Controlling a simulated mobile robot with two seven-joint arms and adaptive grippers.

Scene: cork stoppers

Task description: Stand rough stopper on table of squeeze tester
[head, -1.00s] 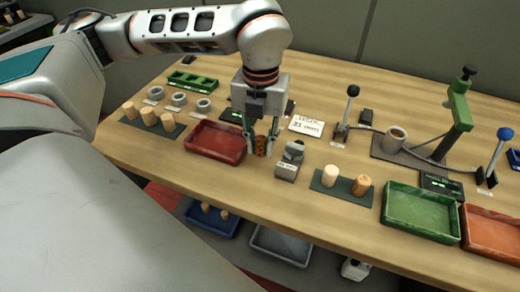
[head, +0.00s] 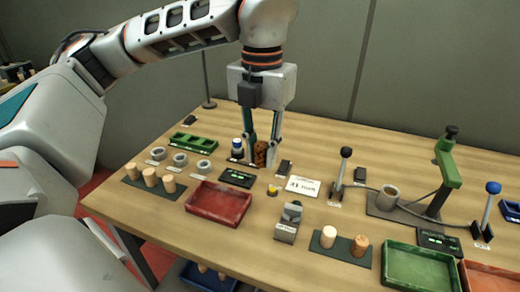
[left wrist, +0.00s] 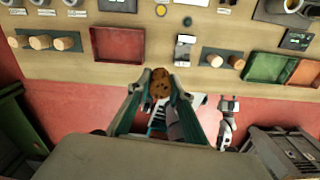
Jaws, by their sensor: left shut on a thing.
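My left gripper (head: 262,160) is shut on the rough stopper (head: 261,154), a dark brown, pitted cork. It holds the stopper roughly upright above the back part of the table, beside a small dark device with a blue top (head: 237,147). The stopper also shows between the fingers in the left wrist view (left wrist: 160,84). I cannot tell for certain which device is the squeeze tester; its table is not clearly seen. A green display box (head: 238,178) and a yellow button (head: 272,190) lie in front of the gripper.
A red tray (head: 218,204), a grey device (head: 288,222) and a dark mat with two corks (head: 341,246) stand nearer the front edge. A black lever (head: 343,165) and a green-armed press (head: 447,165) stand to the right. A green tray (head: 420,268) is front right.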

